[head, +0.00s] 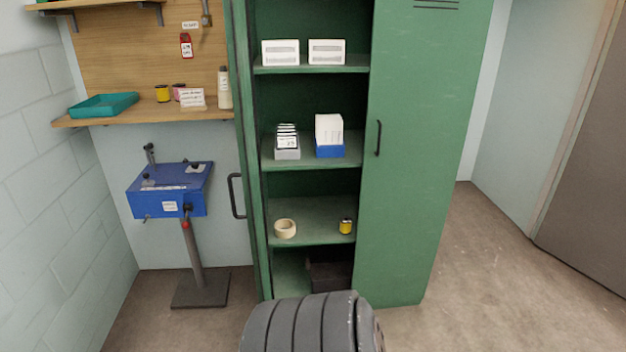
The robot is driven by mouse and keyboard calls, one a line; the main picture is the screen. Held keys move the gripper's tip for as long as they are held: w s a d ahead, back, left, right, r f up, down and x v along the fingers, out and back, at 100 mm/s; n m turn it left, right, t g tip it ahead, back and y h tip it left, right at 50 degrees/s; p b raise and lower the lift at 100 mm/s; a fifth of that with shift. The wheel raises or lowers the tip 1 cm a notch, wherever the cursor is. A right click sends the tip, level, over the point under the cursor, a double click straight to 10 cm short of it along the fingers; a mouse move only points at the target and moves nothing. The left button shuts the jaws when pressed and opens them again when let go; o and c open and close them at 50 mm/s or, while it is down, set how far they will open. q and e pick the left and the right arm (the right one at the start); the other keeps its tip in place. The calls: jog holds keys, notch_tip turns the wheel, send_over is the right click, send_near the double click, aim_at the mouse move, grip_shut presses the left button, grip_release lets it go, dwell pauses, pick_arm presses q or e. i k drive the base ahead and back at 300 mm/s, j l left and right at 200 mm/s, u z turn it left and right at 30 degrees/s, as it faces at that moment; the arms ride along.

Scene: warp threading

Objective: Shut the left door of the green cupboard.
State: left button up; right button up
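The green cupboard (310,172) stands in the middle of the head view, with its left half open onto the shelves. Its left door (247,130) is swung outward and shows almost edge-on as a narrow green strip at the left side of the opening. The left door's dark bar handle (236,196) sticks out to the left of that strip. The right door (418,170) is shut, with its own dark handle (378,138) near its left edge. Neither of my grippers shows in this view.
White boxes (280,52), a blue card box (329,150), a tape roll (285,228) and a small yellow tin (345,227) sit on the shelves. A blue machine on a stand (170,190) is left of the left door, below a wooden shelf (150,118). Floor at right is clear.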

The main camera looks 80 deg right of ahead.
aim_at(233, 12)
jog(key=i+l+z, duration=0.1)
jog(key=z, duration=0.85)
jog(key=i+z, duration=0.15)
jog(key=z, duration=0.3)
jog(key=i+z, duration=0.1)
jog(key=z, duration=0.4)
jog(key=i+z, duration=0.1)
jog(key=z, duration=0.35)
jog(key=i+j+z, duration=0.5)
jog(key=j+z, duration=0.3)
jog(key=j, duration=0.15)
